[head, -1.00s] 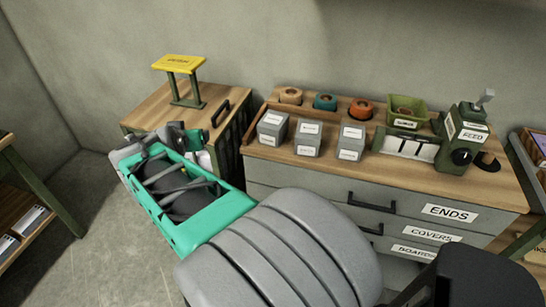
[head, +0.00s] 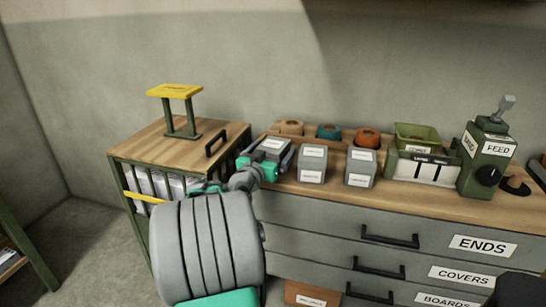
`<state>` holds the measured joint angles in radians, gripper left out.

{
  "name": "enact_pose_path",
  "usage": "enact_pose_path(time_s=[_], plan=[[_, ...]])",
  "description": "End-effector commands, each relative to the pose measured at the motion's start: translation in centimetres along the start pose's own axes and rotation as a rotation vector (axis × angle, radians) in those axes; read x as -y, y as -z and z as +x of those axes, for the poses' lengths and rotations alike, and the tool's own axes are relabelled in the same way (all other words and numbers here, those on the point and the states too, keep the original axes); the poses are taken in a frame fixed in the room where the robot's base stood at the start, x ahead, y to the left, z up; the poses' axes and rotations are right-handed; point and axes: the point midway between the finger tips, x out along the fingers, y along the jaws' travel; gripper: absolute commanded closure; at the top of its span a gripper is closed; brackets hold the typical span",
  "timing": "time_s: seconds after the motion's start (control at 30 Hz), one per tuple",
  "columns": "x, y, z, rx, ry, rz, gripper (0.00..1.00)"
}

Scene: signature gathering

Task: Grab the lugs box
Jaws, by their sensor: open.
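Three small grey boxes with white labels stand in a row on the wooden top of the drawer cabinet: the left box (head: 273,144), the middle box (head: 313,163) and the right box (head: 361,167). Their labels are too small to read, so I cannot tell which is the lugs box. My gripper (head: 268,151) is open at the left box, with a finger showing on either side of it. I cannot tell whether the fingers touch it. My gripper's green body hides the lower front of that box.
Tan, teal and orange rolls (head: 367,138) sit behind the boxes. A green bin (head: 416,137), a white-fronted holder (head: 421,168) and a green FEED device (head: 486,158) stand to the right. A wooden-topped cart (head: 150,143) with a yellow stand (head: 177,92) is at the left.

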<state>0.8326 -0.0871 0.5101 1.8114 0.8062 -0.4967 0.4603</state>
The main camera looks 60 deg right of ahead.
Motion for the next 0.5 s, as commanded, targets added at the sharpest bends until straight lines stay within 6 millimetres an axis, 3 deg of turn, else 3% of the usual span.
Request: enact_pose_path(time_s=[0.23,0.5], plan=[[0.05,0.02,0.38,0.0,0.001,0.0,0.04],[0.05,0.0,0.35,0.0,0.001,0.0,0.26]])
